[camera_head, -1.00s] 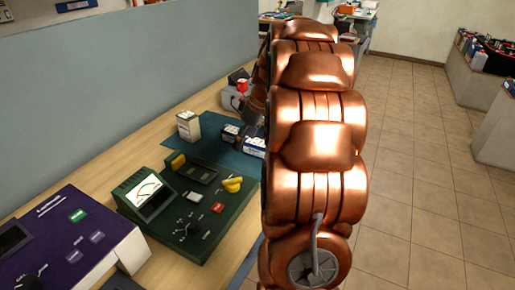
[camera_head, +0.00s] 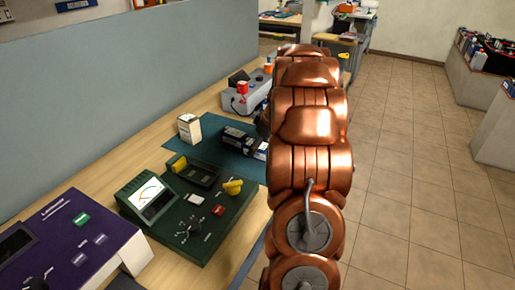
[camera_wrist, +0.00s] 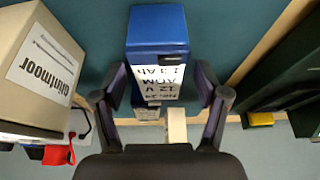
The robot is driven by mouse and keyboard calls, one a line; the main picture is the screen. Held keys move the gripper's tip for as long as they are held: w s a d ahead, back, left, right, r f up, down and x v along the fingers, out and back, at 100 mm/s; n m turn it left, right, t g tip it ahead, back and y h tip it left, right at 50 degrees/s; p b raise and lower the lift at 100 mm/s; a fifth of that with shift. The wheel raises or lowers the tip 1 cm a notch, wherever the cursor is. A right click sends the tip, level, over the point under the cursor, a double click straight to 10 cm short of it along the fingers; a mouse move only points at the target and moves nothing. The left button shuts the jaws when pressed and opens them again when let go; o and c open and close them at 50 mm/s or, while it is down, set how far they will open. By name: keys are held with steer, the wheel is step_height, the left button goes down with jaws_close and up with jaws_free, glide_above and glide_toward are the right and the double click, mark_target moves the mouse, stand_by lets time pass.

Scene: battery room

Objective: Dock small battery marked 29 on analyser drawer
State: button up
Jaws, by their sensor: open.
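A small blue battery (camera_wrist: 158,30) with a white label stands on the teal mat in the wrist view. Its label is upside down to me and seems to read No. 29, 12 V, 1.3 Ah. My open gripper (camera_wrist: 160,88) has one finger on each side of the battery's near end; contact cannot be told. Batteries (camera_head: 238,138) show on the mat there. A separate drawer is not clear.
A carton (camera_head: 189,128) stands on the mat (camera_head: 208,148); it is close left in the wrist view (camera_wrist: 40,70). Another labelled battery (camera_wrist: 147,112) and a cream block (camera_wrist: 177,125) lie beyond the gripper. A purple device (camera_head: 75,240) and a grey device (camera_head: 245,97) flank this area.

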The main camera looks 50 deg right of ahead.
steer(key=shift+w+f, duration=0.2)
steer(key=shift+f, duration=0.25)
jaws_close()
stand_by(0.4)
